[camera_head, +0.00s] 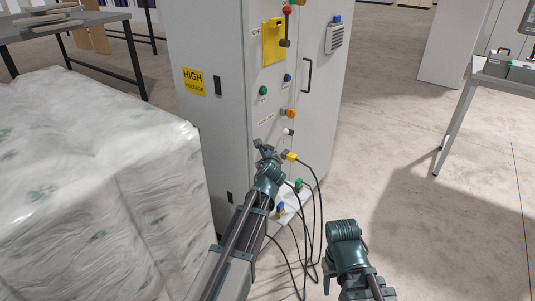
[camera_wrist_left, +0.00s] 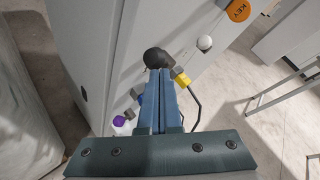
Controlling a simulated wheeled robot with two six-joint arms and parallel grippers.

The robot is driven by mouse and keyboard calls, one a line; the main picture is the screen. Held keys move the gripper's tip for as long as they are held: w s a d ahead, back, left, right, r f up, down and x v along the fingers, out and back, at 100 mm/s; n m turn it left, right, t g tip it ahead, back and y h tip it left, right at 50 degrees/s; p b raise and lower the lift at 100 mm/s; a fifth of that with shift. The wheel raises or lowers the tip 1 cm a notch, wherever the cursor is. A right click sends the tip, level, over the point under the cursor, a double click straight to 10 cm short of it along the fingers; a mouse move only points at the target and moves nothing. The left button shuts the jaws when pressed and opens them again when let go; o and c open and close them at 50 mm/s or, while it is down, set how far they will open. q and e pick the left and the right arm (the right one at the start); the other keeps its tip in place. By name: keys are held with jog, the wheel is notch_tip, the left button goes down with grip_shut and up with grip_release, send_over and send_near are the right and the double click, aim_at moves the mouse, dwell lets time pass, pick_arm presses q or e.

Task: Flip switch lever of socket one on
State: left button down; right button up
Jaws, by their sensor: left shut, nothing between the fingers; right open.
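The grey cabinet (camera_head: 215,130) carries a column of switches and sockets on its front. My left gripper (camera_head: 264,148) is at the cabinet's lower front, left of the yellow plug (camera_head: 291,156). In the left wrist view its fingers (camera_wrist_left: 158,90) are shut and empty. Their tips are close to a black rounded knob (camera_wrist_left: 157,57), beside the yellow plug (camera_wrist_left: 182,78); I cannot tell whether they touch it. My arm hides part of the socket area, and the socket labels are unreadable. My right gripper (camera_head: 329,275) is low, away from the cabinet, and open.
Black cables (camera_head: 318,205) hang from the plugs to the floor. Green (camera_head: 298,185) and blue (camera_head: 280,208) plugs sit at the cabinet's foot. A wrapped pallet (camera_head: 85,180) stands close on the left. A table (camera_head: 490,75) is at the right; the floor between is clear.

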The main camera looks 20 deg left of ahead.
pick_arm(q)
jog(key=w+d+r+m+g+y+p, duration=0.1)
jog(key=w+r+m+g+p, duration=0.2)
jog(key=g+p, duration=0.5)
jog(key=w+r+p, duration=0.1)
jog(key=p, duration=0.4)
jog(key=shift+w+d+r+m+p, duration=0.2)
jog(key=shift+w+d+m+p, duration=0.1)
jog(key=shift+w+d+p, duration=0.1)
jog(key=shift+r, duration=0.1)
jog(key=shift+r+p, duration=0.7)
jog(key=s+d+r+p, duration=0.6)
jog(key=s+r+p, duration=0.2)
jog(key=shift+d, duration=0.35)
